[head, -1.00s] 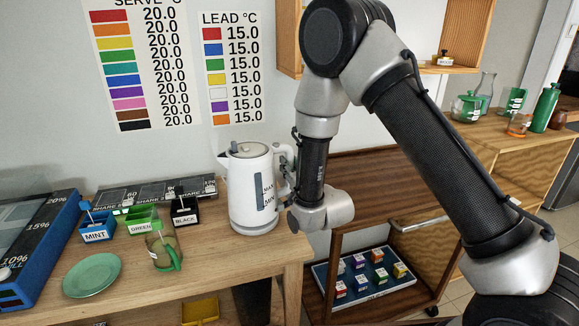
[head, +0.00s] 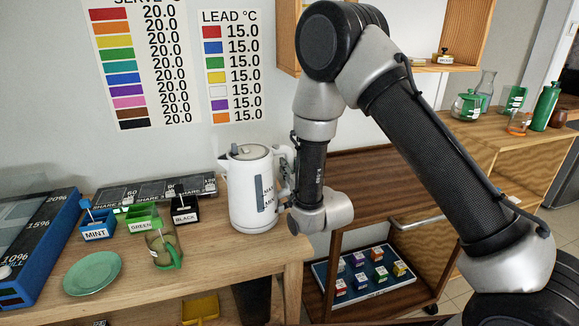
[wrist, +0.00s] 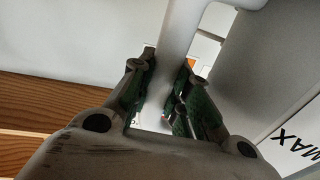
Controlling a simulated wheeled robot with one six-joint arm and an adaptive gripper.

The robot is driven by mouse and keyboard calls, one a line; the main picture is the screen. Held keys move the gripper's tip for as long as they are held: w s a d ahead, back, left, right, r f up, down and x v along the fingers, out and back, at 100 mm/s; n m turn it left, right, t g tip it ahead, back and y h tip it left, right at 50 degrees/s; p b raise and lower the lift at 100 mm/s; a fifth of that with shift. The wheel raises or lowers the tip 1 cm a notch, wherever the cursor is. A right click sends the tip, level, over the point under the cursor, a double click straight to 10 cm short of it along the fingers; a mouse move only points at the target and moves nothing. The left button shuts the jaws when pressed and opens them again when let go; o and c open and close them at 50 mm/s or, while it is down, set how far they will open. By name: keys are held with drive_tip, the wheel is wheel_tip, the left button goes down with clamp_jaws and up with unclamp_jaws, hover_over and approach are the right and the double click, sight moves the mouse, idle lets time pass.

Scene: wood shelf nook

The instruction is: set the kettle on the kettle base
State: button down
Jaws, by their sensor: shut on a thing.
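The white kettle (head: 250,195) stands upright at the right end of the wooden counter in the head view, its grey level window and MAX/MIN marks facing forward. My gripper (wrist: 168,95) is shut on the kettle's handle (wrist: 182,35), which passes between the fingers in the wrist view. The kettle body (wrist: 265,75) fills the right of that view. In the head view my gripper is at the kettle's right side, largely hidden by my arm. I cannot make out a separate kettle base; whether one lies under the kettle cannot be told.
Left of the kettle are a glass cup with green handle (head: 163,252), small labelled boxes (head: 97,232), a green plate (head: 92,274) and a blue tray (head: 45,245). A SHARE strip (head: 150,191) lies behind. A wooden cart (head: 372,190) stands right.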

drive_tip(key=c, duration=1.6)
unclamp_jaws()
drive_tip(key=shift+c, duration=0.2)
drive_tip(key=v, duration=1.1)
